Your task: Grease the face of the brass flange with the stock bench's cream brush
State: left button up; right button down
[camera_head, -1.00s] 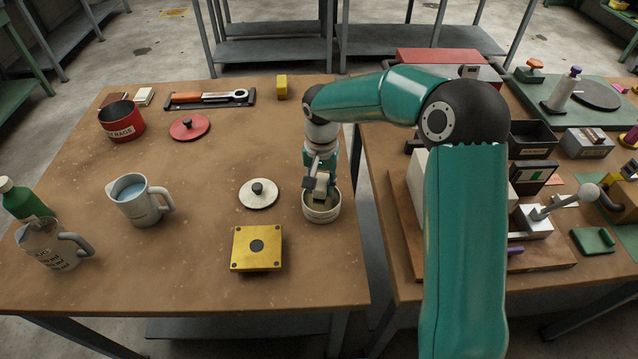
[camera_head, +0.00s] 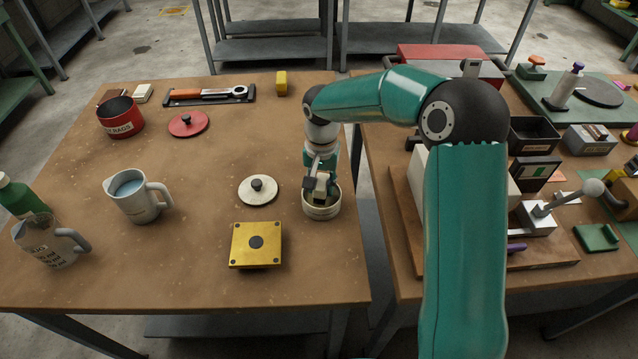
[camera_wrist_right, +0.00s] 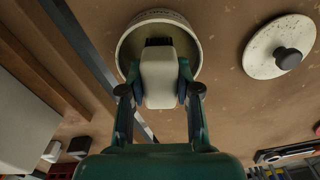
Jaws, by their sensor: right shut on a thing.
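The brass flange (camera_head: 243,245) is a yellow square plate with a dark centre and corner holes, lying on the left bench. My right gripper (camera_head: 320,186) is over the cream pot (camera_head: 321,210), right of the flange. In the right wrist view the right gripper (camera_wrist_right: 159,92) is shut on the cream brush (camera_wrist_right: 158,80), a cream block with dark bristles. The brush points down into the mouth of the cream pot (camera_wrist_right: 190,31); whether its bristles touch the contents is hidden. My left gripper is not in view.
A cream lid (camera_head: 258,190) lies left of the pot. A jug of liquid (camera_head: 133,197), a clear jug (camera_head: 48,243) and a green bottle (camera_head: 20,196) stand at left. A red rags pot (camera_head: 120,118) and red lid (camera_head: 188,124) are behind. A gap separates the crowded right bench.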

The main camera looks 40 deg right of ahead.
jog(key=shift+f, duration=0.15)
jog(key=c, duration=0.7)
grip_release()
jog(key=shift+c, duration=0.2)
jog(key=shift+c, duration=0.3)
jog(key=c, duration=0.3)
jog(key=shift+s+r, duration=0.1)
jog(key=shift+r, duration=0.1)
grip_shut()
